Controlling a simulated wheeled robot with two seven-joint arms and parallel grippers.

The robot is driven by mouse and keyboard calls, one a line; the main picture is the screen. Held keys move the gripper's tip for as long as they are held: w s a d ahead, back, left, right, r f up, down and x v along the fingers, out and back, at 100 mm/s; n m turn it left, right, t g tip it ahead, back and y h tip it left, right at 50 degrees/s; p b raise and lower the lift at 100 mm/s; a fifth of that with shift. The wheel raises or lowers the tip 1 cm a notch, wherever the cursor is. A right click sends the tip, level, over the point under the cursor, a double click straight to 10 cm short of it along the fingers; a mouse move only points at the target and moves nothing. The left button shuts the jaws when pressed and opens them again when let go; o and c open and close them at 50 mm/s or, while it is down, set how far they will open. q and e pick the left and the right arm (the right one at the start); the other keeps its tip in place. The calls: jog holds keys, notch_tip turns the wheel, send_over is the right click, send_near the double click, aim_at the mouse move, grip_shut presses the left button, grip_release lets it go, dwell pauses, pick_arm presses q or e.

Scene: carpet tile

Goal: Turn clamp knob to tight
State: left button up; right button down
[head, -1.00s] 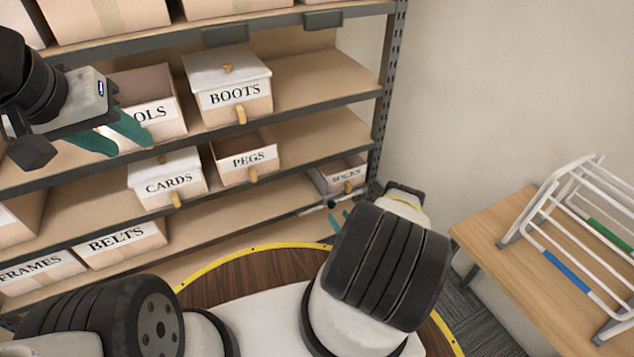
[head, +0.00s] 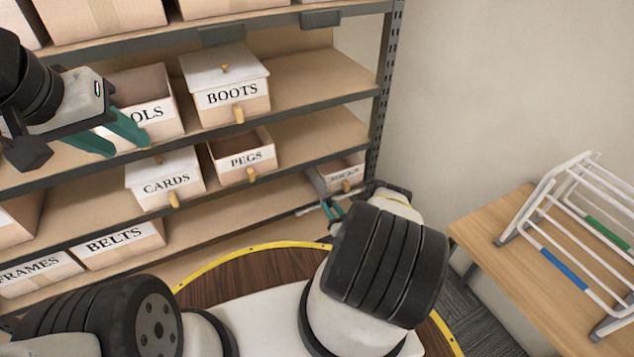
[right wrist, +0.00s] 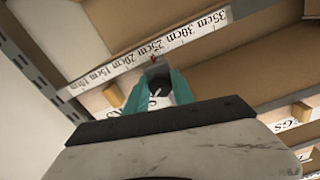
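In the right wrist view a dark knob-like piece (right wrist: 158,86), which I take for the clamp knob, sits between the two teal fingertips of my right gripper (right wrist: 158,80). A small red mark shows just above it, at a white scale strip. My right gripper looks open around the knob; contact with it cannot be made out. In the head view my right gripper (head: 332,208) is at the lower shelf's front edge and mostly hides the knob. My left gripper (head: 120,142) is open and empty in front of the shelves at upper left.
The scale strip (right wrist: 185,36) runs along the shelf edge. A SOCKS box (head: 339,174) sits right behind my right gripper, with PEGS (head: 263,160), CARDS (head: 160,187) and BOOTS (head: 228,103) boxes nearby. A wooden table (head: 500,240) with a white rack stands at right.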

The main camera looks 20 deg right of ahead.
jog(key=shift+m, duration=0.4)
jog(key=m, duration=0.4)
jog(key=shift+m, duration=0.3)
jog(key=m, duration=0.6)
jog(key=shift+a+r, duration=0.1)
jog(key=m, duration=0.6)
jog(key=shift+r, duration=0.1)
jog(key=m, duration=0.5)
jog(key=shift+m, duration=0.3)
jog(key=c, duration=1.1)
grip_release()
jog(key=shift+o, duration=0.2)
jog(key=shift+r, duration=0.1)
